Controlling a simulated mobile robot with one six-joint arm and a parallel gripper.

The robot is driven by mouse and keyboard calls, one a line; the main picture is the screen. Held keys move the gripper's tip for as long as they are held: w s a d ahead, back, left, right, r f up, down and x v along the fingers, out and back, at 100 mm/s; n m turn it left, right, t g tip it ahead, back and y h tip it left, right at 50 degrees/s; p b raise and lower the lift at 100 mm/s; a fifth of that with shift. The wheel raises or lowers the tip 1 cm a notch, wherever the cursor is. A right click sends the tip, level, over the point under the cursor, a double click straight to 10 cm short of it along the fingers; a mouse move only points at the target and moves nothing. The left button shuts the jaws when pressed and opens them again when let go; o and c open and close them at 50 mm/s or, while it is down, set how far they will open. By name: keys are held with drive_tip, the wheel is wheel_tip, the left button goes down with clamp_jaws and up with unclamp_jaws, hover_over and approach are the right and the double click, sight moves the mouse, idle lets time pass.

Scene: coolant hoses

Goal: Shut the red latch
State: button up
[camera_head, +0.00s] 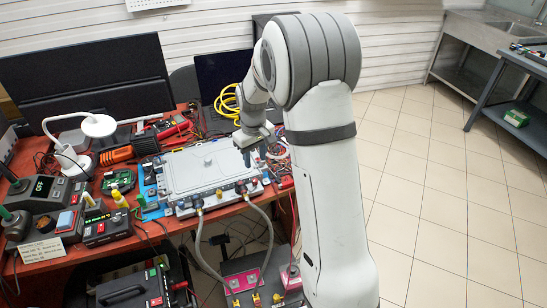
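A flat grey-white box (207,168) lies on the red-topped table. Two grey hoses join its front edge, at a left fitting (197,201) and a right fitting (241,188). Small red spots show near these fittings, but they are too small to tell which is the red latch or how it stands. My gripper (256,156) points down above the right rear part of the box. Its two dark fingers look apart, with nothing visible between them. My arm hides part of the table to the right.
The hoses hang down to a lower unit with a magenta plate (243,281). Instruments and a white lamp (98,126) crowd the table's left. A yellow coiled cable (228,102) lies behind the box. The tiled floor (440,200) at right is clear.

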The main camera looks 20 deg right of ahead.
drive_tip(key=s+r+m+t+p, duration=0.1)
drive_tip(key=s+r+m, duration=0.1)
drive_tip(key=s+r, duration=1.1)
drive_tip(key=s, duration=0.3)
drive_tip(key=shift+d+r+t+p, duration=0.2)
drive_tip(key=shift+d+t+p, duration=0.05)
drive_tip(key=shift+t+p, duration=0.05)
drive_tip(key=n+g+p, duration=0.2)
drive_tip(key=n+p, duration=0.1)
drive_tip(key=n, duration=0.1)
hover_over(255, 180)
wheel_tip(255, 180, down, 17)
drive_tip(key=shift+f+p, duration=0.4)
drive_tip(key=shift+f, duration=3.6)
drive_tip(key=shift+c, duration=0.6)
